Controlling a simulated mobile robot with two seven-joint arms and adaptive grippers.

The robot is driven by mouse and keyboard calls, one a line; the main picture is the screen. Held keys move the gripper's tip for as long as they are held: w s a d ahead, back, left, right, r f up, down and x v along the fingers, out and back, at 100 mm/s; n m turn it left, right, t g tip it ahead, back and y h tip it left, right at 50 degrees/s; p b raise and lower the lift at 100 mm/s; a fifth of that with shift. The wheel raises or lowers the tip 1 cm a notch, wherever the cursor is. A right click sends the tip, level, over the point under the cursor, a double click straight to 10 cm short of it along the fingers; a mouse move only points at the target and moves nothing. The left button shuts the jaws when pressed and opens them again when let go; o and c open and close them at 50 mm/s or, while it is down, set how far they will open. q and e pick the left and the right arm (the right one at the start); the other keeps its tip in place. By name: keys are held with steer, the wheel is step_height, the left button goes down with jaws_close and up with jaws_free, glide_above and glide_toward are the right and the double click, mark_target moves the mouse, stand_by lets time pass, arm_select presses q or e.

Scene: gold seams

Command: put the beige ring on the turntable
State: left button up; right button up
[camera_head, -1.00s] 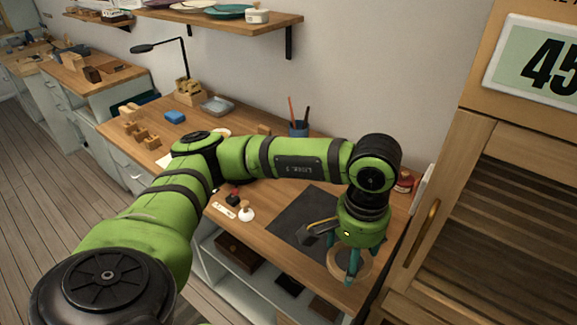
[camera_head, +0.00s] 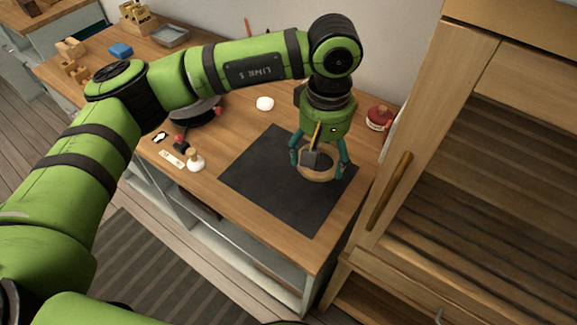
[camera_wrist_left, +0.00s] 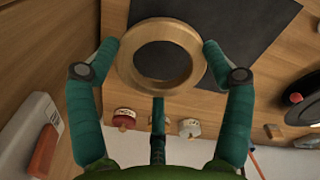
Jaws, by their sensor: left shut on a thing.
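The beige ring (camera_head: 318,178) is a flat, wide wooden-looking hoop held level over the right part of the dark mat in the head view. My left gripper (camera_head: 319,167) is shut on it, its teal fingers on opposite sides of the rim. The left wrist view shows the ring (camera_wrist_left: 160,90) between the fingertips (camera_wrist_left: 160,58), its hole empty. The turntable appears to be the dark round disc (camera_head: 203,112) left of the mat, partly hidden behind my left arm. A dark disc also shows at the wrist view's right edge (camera_wrist_left: 303,110). My right gripper is not in view.
The dark mat (camera_head: 270,190) lies on the wooden bench. A white-based stamp-like tool (camera_head: 196,162) and small items lie to its left. A white round thing (camera_head: 265,103) and a red jar (camera_head: 379,118) stand behind. A wooden cabinet (camera_head: 450,190) borders the right.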

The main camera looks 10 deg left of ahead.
arm_select(q)
steer(key=p, duration=0.5)
glide_above(272, 175)
steer(key=f, duration=0.6)
steer(key=shift+s+d, duration=0.15)
steer(key=shift+d, duration=0.15)
steer(key=shift+a+f, duration=0.2)
steer(key=shift+a, duration=0.1)
step_height(272, 175, down, 4)
steer(key=shift+r+p, duration=0.1)
steer(key=shift+p, duration=0.75)
steer(key=shift+f, duration=0.2)
steer(key=shift+f, duration=0.1)
